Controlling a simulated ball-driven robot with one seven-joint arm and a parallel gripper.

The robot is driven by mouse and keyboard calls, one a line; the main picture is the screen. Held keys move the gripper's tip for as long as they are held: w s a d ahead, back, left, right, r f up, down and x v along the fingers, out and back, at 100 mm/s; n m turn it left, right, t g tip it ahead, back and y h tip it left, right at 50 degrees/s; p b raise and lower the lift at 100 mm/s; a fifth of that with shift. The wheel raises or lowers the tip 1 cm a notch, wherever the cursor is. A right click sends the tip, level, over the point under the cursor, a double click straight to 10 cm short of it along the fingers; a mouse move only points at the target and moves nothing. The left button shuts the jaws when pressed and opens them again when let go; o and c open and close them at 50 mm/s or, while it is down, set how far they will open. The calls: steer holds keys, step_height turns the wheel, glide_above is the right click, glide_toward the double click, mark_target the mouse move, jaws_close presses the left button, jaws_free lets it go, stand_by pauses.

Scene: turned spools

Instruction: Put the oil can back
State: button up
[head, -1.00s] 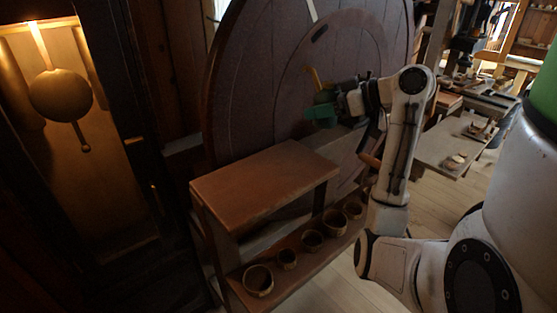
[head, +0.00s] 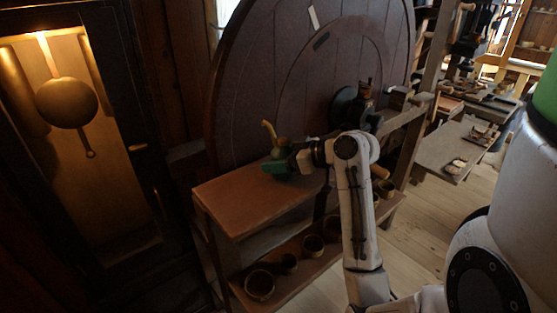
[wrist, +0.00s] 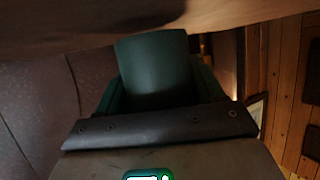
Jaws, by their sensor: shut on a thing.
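The oil can (head: 277,151) has a green body and a thin yellowish spout standing up at its upper left. My gripper (head: 283,165) is shut on it, over the back part of the brown bench top (head: 245,190). In the wrist view the can's dark green body (wrist: 155,68) fills the middle between the fingers. A brown surface with a dark shadow lies across the top of that view, close to the can's end. I cannot tell whether the can touches the bench. The gripper hides much of the can in the head view.
A large dark round wooden wheel (head: 300,75) stands just behind the bench. Several bowls (head: 260,285) sit on the shelf below.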

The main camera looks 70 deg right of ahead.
steer(key=shift+f, duration=0.3)
steer(key=shift+f, duration=0.2)
steer(key=o, duration=1.1)
steer(key=shift+o, duration=0.2)
steer(key=shift+r, duration=0.1)
steer(key=shift+s+r, duration=0.1)
steer(key=shift+r, duration=0.05)
steer(key=b+v, duration=0.1)
steer(key=v, duration=1)
steer(key=shift+s+r, duration=0.1)
steer(key=shift+s, duration=0.3)
